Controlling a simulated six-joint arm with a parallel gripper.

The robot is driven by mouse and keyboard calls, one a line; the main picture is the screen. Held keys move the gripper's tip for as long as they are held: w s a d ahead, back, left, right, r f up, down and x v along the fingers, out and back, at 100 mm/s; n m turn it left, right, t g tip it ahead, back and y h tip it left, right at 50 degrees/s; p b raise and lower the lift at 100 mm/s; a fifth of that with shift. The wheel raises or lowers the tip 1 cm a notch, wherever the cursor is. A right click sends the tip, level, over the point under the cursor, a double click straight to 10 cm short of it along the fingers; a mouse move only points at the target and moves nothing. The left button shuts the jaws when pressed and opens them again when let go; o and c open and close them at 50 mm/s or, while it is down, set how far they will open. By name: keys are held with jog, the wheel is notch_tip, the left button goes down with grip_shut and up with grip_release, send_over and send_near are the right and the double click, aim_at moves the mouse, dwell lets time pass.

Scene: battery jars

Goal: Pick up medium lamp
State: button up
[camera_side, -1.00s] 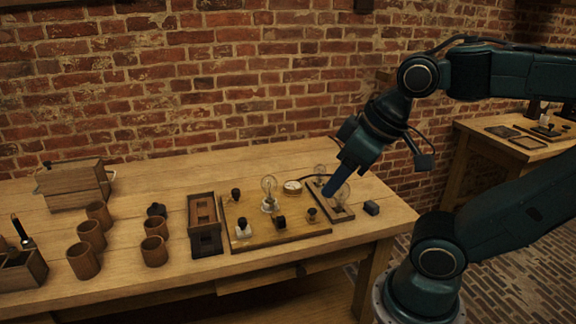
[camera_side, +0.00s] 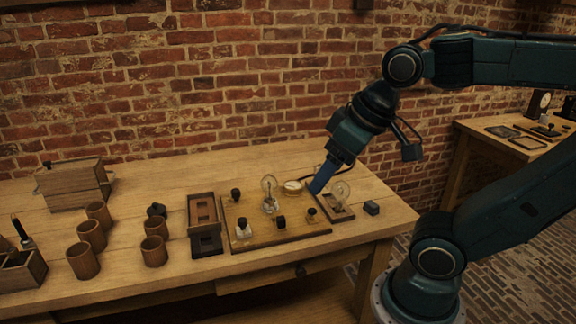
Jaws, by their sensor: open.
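A clear glass lamp (camera_side: 340,192) stands upright in a dark narrow holder (camera_side: 347,216) at the right of the workbench. Another clear lamp (camera_side: 269,187) stands on the wooden board (camera_side: 262,240) to the left. I cannot tell from this view which lamp is the medium one. My gripper (camera_side: 316,189) has blue fingers pointing down and left, and it is open. The fingertips are just left of the lamp in the holder. The fingers cover the back part of the holder. I see nothing held between them.
The wooden board carries several small knobs and a round gauge (camera_side: 292,187). A two-window frame (camera_side: 203,208), several brown jars (camera_side: 84,261) and a wooden box (camera_side: 74,185) stand to the left. The bench's back strip is clear.

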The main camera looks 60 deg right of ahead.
jog(key=w+d+m+g, duration=0.1)
jog(key=w+d+m, duration=0.1)
jog(key=w+d, duration=0.5)
jog(key=w+d+m+g, duration=0.1)
jog(key=w+d+m, duration=0.2)
jog(key=w, duration=0.7)
jog(key=w+d+f+m, duration=0.2)
jog(key=w+d+f, duration=0.2)
jog(key=d+f, duration=0.2)
jog(key=w+d+f+m+g+y, duration=0.1)
jog(key=w+d+f, duration=0.3)
jog(key=d, duration=0.5)
notch_tip(320, 180, down, 3)
jog(key=shift+w+d+r+m+g+y, duration=0.2)
jog(key=shift+d+m+g+y, duration=0.1)
jog(key=shift+m, duration=0.1)
send_near(267, 199)
jog(key=shift+w+f, duration=0.35)
jog(key=shift+f, duration=0.4)
jog(key=shift+f, duration=0.1)
jog(key=shift+x, duration=2.4)
